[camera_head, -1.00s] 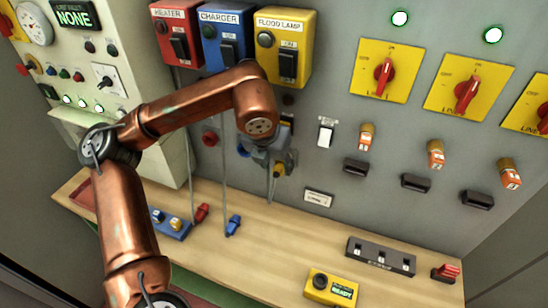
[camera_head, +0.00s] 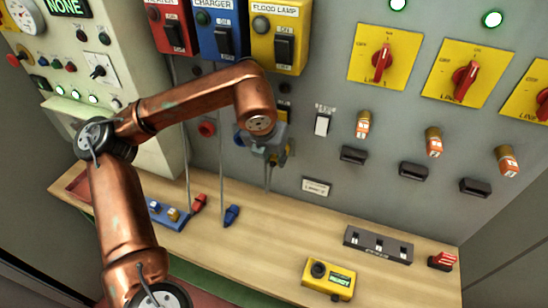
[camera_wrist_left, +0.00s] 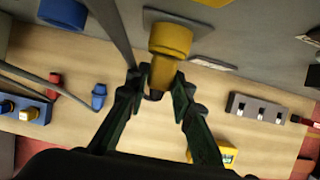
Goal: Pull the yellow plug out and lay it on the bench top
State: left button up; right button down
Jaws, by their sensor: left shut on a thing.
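The yellow plug (camera_wrist_left: 165,62) is between the two fingers of my left gripper (camera_wrist_left: 157,92) in the left wrist view, and the fingers are shut on it. Its wide end points up in that picture, towards the grey wall panel, and its dark narrow end points towards the wrist. Another yellow part (camera_wrist_left: 212,3) shows at the top edge, beside a grey plate. Whether the plug still touches its socket I cannot tell. In the head view my left gripper (camera_head: 272,150) is against the panel below the flood lamp box and mostly hides the plug. My right gripper is not in view.
The wooden bench top (camera_head: 275,225) is clear in the middle. On it lie a red plug (camera_head: 199,203), a blue plug (camera_head: 232,215), a blue block (camera_head: 166,215), a yellow box (camera_head: 329,280) and a dark strip (camera_head: 378,245). Grey cables hang near the gripper.

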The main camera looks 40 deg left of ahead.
pick_arm(q)
grip_shut()
jog(key=shift+s+d, duration=0.15)
jog(key=shift+s, duration=0.55)
jog(key=shift+s+d, duration=0.25)
jog(key=shift+s, duration=0.8)
jog(key=shift+s+d, duration=0.25)
jog(key=shift+s, duration=0.8)
jog(key=shift+s+d, duration=0.25)
jog(key=shift+s, duration=0.7)
jog(key=shift+s+d, duration=0.2)
jog(key=shift+s, duration=0.75)
